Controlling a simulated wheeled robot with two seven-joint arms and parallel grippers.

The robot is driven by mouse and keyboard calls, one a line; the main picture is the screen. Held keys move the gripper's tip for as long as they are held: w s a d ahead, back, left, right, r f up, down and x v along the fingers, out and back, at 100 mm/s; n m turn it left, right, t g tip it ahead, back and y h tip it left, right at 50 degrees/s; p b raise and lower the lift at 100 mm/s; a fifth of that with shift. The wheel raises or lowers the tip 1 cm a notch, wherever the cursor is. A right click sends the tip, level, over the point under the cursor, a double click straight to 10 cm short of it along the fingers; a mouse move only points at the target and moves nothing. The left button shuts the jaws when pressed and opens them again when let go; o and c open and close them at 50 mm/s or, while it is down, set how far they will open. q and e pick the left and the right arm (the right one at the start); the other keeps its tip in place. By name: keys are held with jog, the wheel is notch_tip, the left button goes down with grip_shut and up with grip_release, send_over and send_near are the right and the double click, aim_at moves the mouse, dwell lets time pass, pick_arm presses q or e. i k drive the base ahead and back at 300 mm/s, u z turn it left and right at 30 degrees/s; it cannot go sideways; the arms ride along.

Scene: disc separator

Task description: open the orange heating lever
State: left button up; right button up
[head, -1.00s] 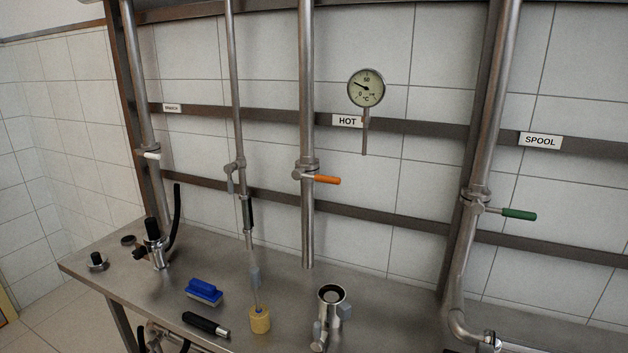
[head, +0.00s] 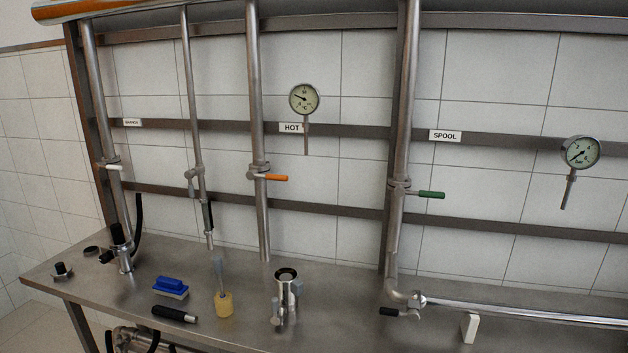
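The orange heating lever (head: 273,177) is on a valve of the vertical steel pipe (head: 258,110) left of the HOT label. The lever points to the right, crosswise to its pipe and about level. Nothing touches it. Neither of my grippers is in the head view.
Other pipes carry a white lever (head: 115,167) and a green lever (head: 427,194). The HOT thermometer (head: 304,99) hangs near the orange lever. The steel table (head: 90,285) below holds a blue brush (head: 170,286), a yellow-ended brush (head: 223,304), a metal fitting (head: 286,285) and a black-handled tool (head: 174,314).

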aim_at(250, 175)
jog(key=z, duration=1.15)
jog(key=i, duration=0.85)
jog(key=u, duration=0.6)
